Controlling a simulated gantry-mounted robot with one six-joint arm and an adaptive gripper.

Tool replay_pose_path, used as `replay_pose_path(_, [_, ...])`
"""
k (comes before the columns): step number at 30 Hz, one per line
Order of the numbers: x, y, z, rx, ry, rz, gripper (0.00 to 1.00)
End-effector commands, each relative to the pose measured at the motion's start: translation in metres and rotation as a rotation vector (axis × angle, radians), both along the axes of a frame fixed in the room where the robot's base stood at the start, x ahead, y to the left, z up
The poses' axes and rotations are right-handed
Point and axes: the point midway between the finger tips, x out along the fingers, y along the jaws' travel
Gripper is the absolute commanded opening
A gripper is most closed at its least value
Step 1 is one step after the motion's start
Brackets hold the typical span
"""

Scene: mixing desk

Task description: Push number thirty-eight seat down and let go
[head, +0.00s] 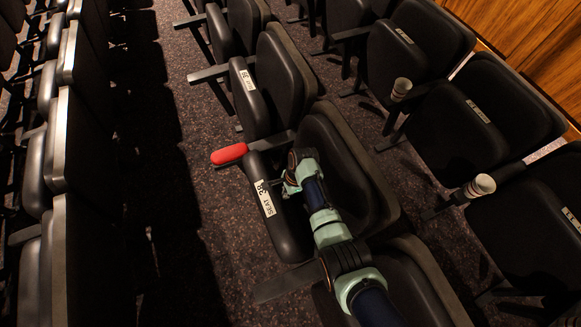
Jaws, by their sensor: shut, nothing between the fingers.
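The number thirty-eight seat (283,231) is a dark padded seat pan with a white label reading SEAT 38 on its edge. It stands tipped up in front of its backrest (345,165), with a gap between them; its exact angle is hard to tell. My gripper (289,183) is at the end of the mint and dark blue arm, in that gap just behind the labelled edge. It is shut and empty. The fingertips are dark and partly hidden, so I cannot tell whether they touch the pan.
A red object (229,153) lies on the armrest beside seat 38. The seat labelled 36 (249,101) stands tipped up behind. White cups (401,88) (481,186) stand on armrests in the right row. A dark carpeted aisle (175,130) lies left.

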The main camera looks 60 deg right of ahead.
Motion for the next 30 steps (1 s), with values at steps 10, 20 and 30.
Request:
replay_pose_path(10, [0.016,0.027,-0.024,0.003,0.002,0.004,0.0])
replay_pose_path(20, [0.024,0.038,-0.029,0.002,0.001,0.0,0.0])
replay_pose_path(30, [0.039,0.062,-0.061,0.001,0.0,0.003,0.0])
